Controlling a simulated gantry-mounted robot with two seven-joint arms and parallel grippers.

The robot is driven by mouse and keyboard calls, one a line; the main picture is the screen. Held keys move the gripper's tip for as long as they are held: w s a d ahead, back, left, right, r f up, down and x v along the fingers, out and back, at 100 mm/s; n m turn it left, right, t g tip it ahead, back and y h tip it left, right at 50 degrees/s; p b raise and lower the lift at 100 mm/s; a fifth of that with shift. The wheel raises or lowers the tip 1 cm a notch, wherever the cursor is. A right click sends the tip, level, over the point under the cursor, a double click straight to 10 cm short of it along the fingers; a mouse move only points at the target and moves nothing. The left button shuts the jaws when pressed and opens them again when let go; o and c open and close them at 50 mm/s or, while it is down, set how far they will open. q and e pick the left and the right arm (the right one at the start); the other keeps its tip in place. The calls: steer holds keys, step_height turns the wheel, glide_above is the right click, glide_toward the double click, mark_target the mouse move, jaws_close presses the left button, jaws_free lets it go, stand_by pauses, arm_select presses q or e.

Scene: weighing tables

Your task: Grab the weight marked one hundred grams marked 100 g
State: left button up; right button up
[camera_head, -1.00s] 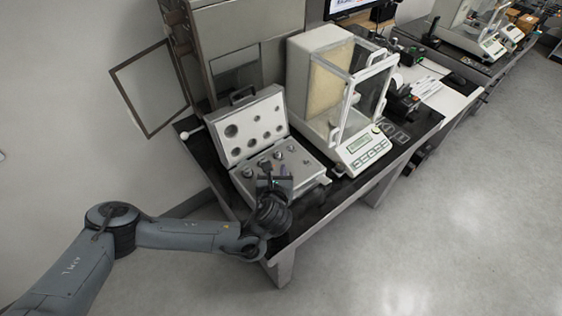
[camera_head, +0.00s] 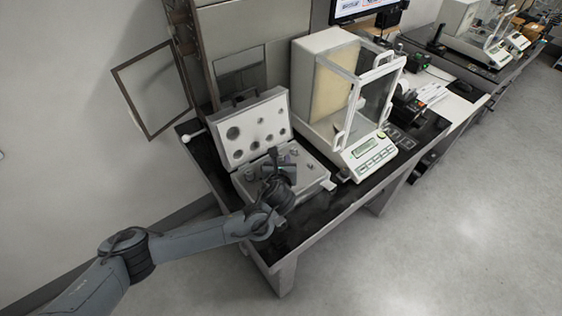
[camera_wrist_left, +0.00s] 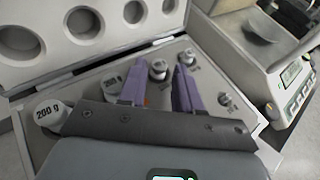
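The open weight case (camera_head: 241,182) stands on the dark table, its lid (camera_head: 240,131) raised at the back. My left gripper (camera_head: 276,158) is over the case's tray. In the left wrist view its two purple fingers (camera_wrist_left: 161,72) are apart with nothing held between them. A metal weight (camera_wrist_left: 158,68) stands beyond the gap between the fingertips. Another weight (camera_wrist_left: 112,86) stands left of the left finger; its label is not clear. A large weight marked 200 g (camera_wrist_left: 50,113) is at the left. I cannot read a 100 g mark. My right gripper is out of view.
A balance with a glass enclosure (camera_head: 366,93) stands just right of the case. A metal cabinet is behind the case. A small weight (camera_wrist_left: 226,101) sits right of the fingers. The table's front strip is clear.

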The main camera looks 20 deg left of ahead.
arm_select(q)
steer(key=shift+w+a+f, duration=0.25)
steer(key=shift+w+a, duration=0.05)
steer(key=shift+w, duration=0.3)
jaws_close()
steer(key=shift+r, duration=0.1)
